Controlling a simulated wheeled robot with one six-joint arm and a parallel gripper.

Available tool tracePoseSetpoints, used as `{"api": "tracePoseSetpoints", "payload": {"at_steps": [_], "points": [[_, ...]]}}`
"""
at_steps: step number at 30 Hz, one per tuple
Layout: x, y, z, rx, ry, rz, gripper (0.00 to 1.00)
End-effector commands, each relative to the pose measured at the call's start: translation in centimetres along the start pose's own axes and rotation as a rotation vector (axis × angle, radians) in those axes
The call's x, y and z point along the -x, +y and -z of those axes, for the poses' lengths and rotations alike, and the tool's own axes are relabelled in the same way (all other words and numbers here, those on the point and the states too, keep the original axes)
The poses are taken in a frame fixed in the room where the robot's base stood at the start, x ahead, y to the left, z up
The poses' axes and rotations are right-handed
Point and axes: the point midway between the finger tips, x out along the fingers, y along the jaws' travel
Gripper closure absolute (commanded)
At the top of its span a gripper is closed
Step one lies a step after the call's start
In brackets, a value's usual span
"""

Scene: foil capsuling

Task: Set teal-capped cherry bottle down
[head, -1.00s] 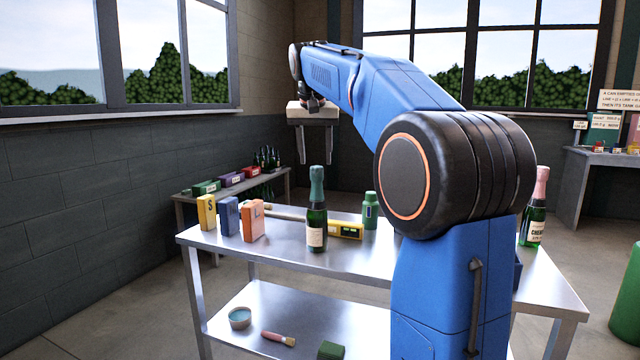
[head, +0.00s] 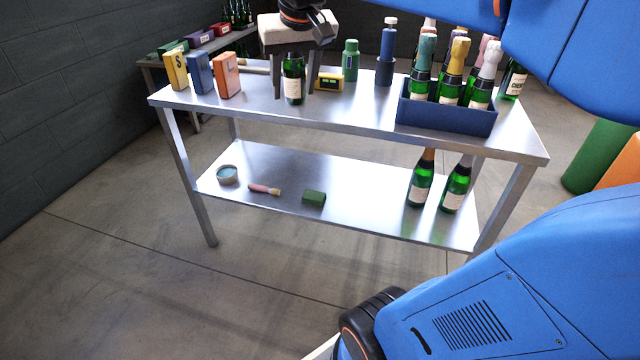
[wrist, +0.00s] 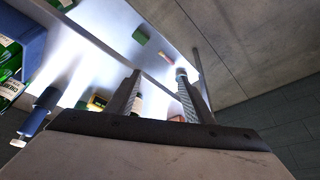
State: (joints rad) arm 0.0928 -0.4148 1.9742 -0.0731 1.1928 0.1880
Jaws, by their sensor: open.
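A green bottle with a cream label (head: 293,88) stands upright on the metal table, towards its left half. Its top is hidden behind my gripper in the head view. My gripper (head: 293,82) is open, pointing down, and its two fingers show on either side of this bottle. I cannot tell how far in front of it they are. Another teal-foiled bottle (head: 424,72) stands in the blue crate.
The blue crate (head: 445,120) holds several foiled bottles at the table's right. S, middle and L boxes (head: 200,74) stand left. The lower shelf (head: 330,210) holds a tin, brush, sponge and two bottles.

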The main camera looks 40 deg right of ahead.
Motion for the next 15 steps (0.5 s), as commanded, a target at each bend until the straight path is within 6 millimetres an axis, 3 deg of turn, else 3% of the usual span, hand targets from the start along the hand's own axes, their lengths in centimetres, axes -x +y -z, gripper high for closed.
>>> {"api": "tracePoseSetpoints", "payload": {"at_steps": [1,9,15], "points": [[-0.8,-0.2,-2.7,0.027,0.001,0.011,0.52],[-6.3,-0.8,-15.1,0.158,0.011,0.067,0.52],[-10.0,-0.8,-21.8,0.225,0.016,0.096,0.52]]}}
